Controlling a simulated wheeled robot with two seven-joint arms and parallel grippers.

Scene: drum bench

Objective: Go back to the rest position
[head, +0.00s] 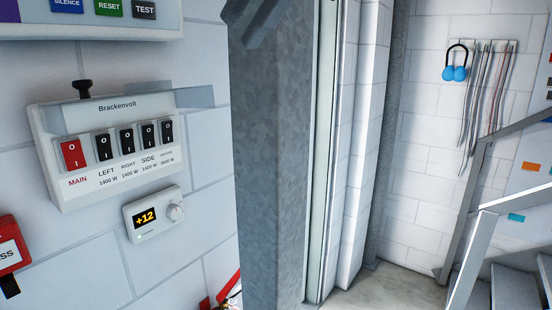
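I cannot make out the fingers of either gripper in the head view. No arm of mine shows clearly, and I see neither gripper touching or holding anything. The view faces a white block wall with a switch box (100,108) labelled Brackenvolt. It has a red MAIN switch (72,153) and several black switches in a row. A small white thermostat (146,215) below it reads +12.
A thick grey steel post (272,160) stands close in front, mid-view. Blue ear defenders (455,73) and several cables (484,90) hang on the far wall. Metal stairs (512,285) with a rail are at right. Bare floor (395,289) shows between. Red parts (226,288) show at bottom.

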